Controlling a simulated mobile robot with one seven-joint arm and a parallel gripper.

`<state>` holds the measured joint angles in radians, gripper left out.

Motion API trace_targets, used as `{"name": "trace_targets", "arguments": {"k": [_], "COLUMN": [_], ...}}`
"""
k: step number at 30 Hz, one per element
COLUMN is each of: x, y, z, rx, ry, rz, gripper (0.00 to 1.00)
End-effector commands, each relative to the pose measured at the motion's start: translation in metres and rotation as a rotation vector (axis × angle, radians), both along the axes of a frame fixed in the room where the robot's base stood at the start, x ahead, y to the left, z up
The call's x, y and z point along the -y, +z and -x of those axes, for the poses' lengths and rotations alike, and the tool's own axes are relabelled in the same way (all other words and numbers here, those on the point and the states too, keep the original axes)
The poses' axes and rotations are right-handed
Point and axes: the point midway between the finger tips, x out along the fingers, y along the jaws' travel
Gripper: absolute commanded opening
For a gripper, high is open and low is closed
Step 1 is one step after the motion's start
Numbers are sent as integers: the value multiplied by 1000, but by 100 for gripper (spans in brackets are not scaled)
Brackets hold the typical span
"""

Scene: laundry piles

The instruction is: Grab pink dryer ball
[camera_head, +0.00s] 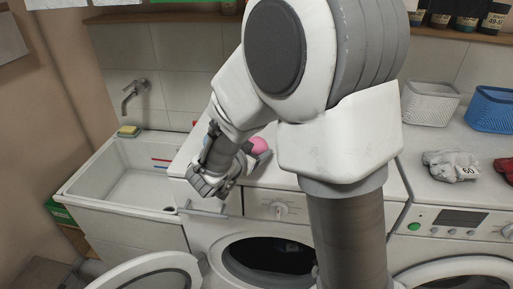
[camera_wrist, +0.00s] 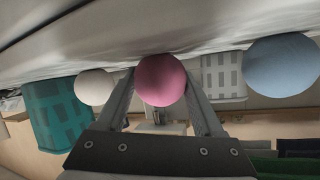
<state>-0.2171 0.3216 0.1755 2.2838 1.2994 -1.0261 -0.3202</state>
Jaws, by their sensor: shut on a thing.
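The pink dryer ball (camera_wrist: 160,80) sits between the two fingers of my gripper (camera_wrist: 160,74) in the wrist view. The fingers touch it on both sides. In the head view, the pink ball shows as a small pink patch (camera_head: 260,144) on top of the left washing machine, partly hidden by my arm. My gripper's fingers are mostly hidden there behind my wrist.
In the wrist view, a white ball (camera_wrist: 94,87) and a larger blue ball (camera_wrist: 283,65) flank the pink one. A teal basket (camera_wrist: 57,112) is beyond. In the head view, a sink (camera_head: 130,185) stands left; baskets (camera_head: 430,103) and crumpled cloth (camera_head: 450,165) are right.

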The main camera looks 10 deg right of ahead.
Motion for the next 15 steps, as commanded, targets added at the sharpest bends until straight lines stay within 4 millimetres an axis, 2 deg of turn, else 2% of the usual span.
{"name": "trace_targets", "arguments": {"k": [1,5,15], "x": [0,0,0], "y": [0,0,4], "z": [0,0,0], "rx": [0,0,1], "ry": [0,0,-1], "rz": [0,0,0], "gripper": [37,15,15]}}
